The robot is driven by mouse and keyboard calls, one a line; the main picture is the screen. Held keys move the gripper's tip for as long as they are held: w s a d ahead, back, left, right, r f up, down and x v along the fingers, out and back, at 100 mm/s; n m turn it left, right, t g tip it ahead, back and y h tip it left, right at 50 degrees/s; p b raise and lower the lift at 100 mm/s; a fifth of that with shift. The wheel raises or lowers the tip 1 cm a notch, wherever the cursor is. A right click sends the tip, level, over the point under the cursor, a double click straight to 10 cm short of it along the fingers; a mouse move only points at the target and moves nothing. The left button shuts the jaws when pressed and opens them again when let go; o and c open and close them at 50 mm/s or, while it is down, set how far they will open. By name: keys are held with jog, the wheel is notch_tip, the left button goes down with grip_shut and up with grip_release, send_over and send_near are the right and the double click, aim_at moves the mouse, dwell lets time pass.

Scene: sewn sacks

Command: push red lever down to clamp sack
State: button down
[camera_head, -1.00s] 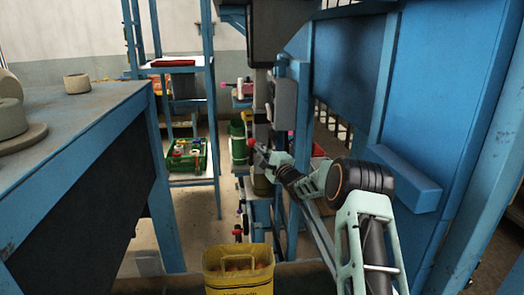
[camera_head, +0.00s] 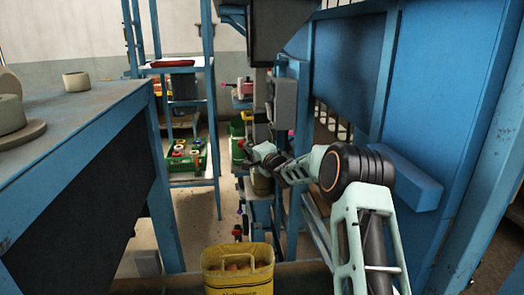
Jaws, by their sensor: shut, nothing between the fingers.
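My gripper (camera_head: 247,151) is shut and empty, at the end of my arm reaching in from the right. It is in front of the grey and blue filling machine (camera_head: 284,105) under the dark hopper. The red lever knob does not show clearly now; the gripper appears to cover it. I cannot tell whether they touch. A small olive-beige shape (camera_head: 262,184) below the gripper may be the sack or its neck; it is too small and covered to tell. I cannot see whether it is clamped.
A yellow container (camera_head: 238,280) with a handle stands at the bottom centre. A blue-edged table (camera_head: 100,118) fills the left. A shelf rack (camera_head: 180,70) with a green crate (camera_head: 182,160) stands behind. Blue panels (camera_head: 450,110) close off the right.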

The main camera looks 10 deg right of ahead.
jog(key=a+n, duration=0.1)
jog(key=a+n+b, duration=0.1)
jog(key=shift+a+f+n+g+h, duration=0.1)
jog(key=shift+f+n+g+h, duration=0.2)
jog(key=shift+f+h, duration=0.1)
jog(key=shift+a+f+n+g+h+b, duration=0.2)
jog(key=shift+a+f+n+h+b, duration=0.4)
jog(key=shift+b, duration=0.7)
jog(key=shift+a+f+n+g+h+b, duration=0.1)
jog(key=shift+a+f+n+g+b, duration=0.2)
jog(key=shift+a+n+b, duration=0.8)
jog(key=shift+d+f, duration=0.1)
jog(key=shift+d, duration=0.2)
